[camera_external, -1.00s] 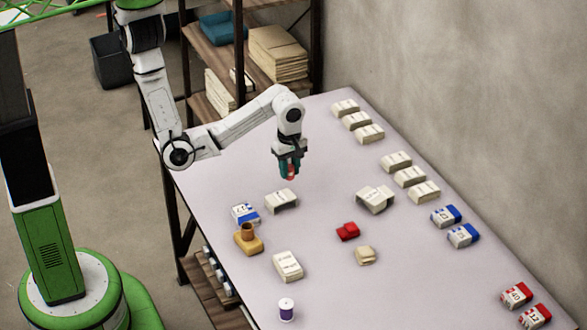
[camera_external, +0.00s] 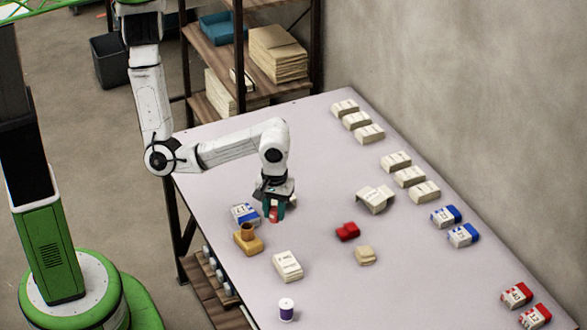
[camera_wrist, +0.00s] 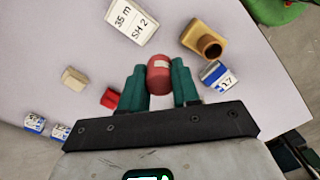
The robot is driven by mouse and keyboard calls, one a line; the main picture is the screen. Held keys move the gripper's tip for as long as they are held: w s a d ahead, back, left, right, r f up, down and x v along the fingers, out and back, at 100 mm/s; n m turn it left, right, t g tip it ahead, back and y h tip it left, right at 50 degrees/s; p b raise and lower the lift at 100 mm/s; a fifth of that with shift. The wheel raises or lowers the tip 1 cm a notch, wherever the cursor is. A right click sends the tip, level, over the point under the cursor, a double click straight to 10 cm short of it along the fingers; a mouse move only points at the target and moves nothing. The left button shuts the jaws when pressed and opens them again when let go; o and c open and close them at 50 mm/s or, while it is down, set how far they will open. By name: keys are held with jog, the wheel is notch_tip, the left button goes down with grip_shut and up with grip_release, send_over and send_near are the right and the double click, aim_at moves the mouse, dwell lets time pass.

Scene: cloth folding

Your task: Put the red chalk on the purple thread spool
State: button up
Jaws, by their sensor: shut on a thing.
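My gripper (camera_external: 273,208) is shut on the red chalk (camera_wrist: 159,74), a short rounded red piece between the two teal fingers in the wrist view. In the outside view the red chalk (camera_external: 273,215) shows low between the fingertips, held above the table. The purple thread spool (camera_external: 286,310) stands upright near the front edge of the table, with a pale top. My gripper is apart from it, farther back on the table. The spool is not seen in the wrist view.
A tan block with a brown cup-like top (camera_external: 248,239), a blue-and-white packet (camera_external: 244,214) and a cream packet (camera_external: 287,266) lie near the gripper. A red folded piece (camera_external: 347,231) and a beige one (camera_external: 365,255) lie to the right. Several packets line the wall side.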

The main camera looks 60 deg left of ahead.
jog(key=s+d+r+m, duration=0.4)
jog(key=s+d+m, duration=0.5)
jog(key=s, duration=0.6)
jog(key=n+b, duration=0.1)
jog(key=b, duration=1)
send_over(286, 303)
jog(key=f, duration=0.8)
jog(key=shift+s+a+f, duration=0.2)
jog(key=shift+s+f, duration=0.05)
jog(key=shift+f, duration=0.15)
jog(key=shift+w+d+f, duration=0.2)
jog(key=shift+f, duration=1.85)
jog(key=shift+f, duration=0.15)
jog(key=o, duration=1)
jog(key=shift+o, duration=0.2)
